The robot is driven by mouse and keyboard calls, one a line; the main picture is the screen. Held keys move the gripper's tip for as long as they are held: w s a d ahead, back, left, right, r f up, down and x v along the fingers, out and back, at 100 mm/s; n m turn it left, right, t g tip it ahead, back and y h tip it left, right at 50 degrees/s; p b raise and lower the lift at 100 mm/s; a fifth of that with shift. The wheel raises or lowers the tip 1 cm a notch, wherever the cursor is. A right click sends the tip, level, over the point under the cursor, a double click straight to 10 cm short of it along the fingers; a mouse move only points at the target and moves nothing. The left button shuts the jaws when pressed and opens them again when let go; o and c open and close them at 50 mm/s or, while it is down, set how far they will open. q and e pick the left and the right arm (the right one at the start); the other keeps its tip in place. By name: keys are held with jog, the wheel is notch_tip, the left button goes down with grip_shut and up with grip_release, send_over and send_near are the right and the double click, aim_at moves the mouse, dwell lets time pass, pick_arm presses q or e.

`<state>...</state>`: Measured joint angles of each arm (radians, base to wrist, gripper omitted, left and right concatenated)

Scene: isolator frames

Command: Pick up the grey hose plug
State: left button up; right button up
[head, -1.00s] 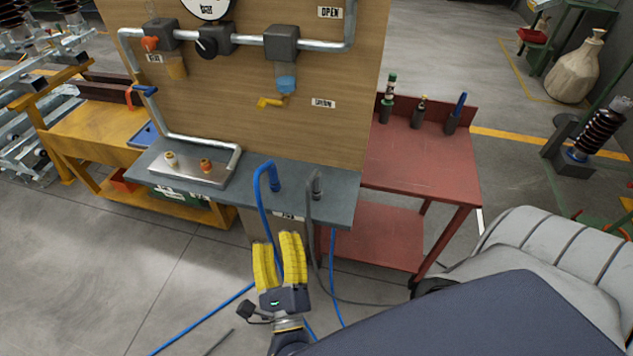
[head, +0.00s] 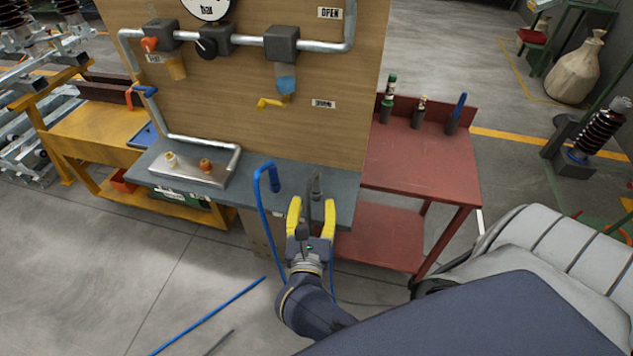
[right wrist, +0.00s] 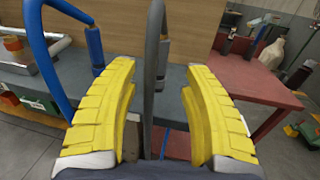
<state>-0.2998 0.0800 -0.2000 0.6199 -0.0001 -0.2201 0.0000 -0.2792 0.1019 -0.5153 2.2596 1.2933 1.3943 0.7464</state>
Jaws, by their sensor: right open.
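The grey hose plug (head: 316,184) stands upright on the grey shelf (head: 345,188) under the wooden panel, its grey hose looping down over the front edge. In the right wrist view the grey plug (right wrist: 163,62) stands between and beyond the two yellow fingers. My right gripper (head: 312,207) is open, with a finger on each side of the grey hose. Its fingertips do not appear to touch the plug; the exact gap in depth is hard to tell. The blue hose plug (head: 274,178) stands to the left, also shown in the right wrist view (right wrist: 95,48). My left gripper is not in view.
A metal plate (head: 195,167) with two small fittings lies on the shelf's left part. The wooden panel (head: 225,105) with pipes and valves rises behind. A red table (head: 425,165) with bottles stands at right. Blue hose (head: 215,312) lies on the floor.

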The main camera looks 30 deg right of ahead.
aim_at(316, 185)
jog(key=shift+x, duration=4.3)
jog(key=shift+o, duration=0.2)
jog(key=shift+f, duration=0.15)
grip_shut()
